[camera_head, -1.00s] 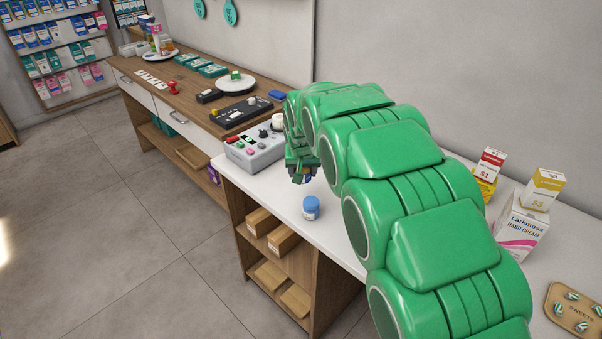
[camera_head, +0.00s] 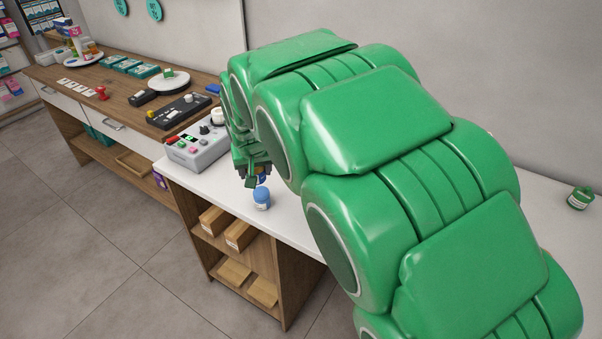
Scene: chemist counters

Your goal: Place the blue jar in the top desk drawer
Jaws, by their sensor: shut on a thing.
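The blue jar (camera_head: 261,200) has a lighter blue lid and a pale label. It is at the front part of the white counter, directly below my gripper. My gripper (camera_head: 255,183) is shut on the blue jar at its top; the fingers are small and partly hidden by my green arm. Whether the jar's base touches the counter is hard to tell. The wooden desk (camera_head: 75,106) at the left has white drawers under its top, with the nearer drawer (camera_head: 112,125) appearing closed.
A grey control box (camera_head: 198,148) with coloured buttons stands left of the jar. The desk top holds a black device (camera_head: 179,111), a round white stand (camera_head: 168,81) and teal boxes. Open shelves with cardboard boxes (camera_head: 239,234) lie under the counter.

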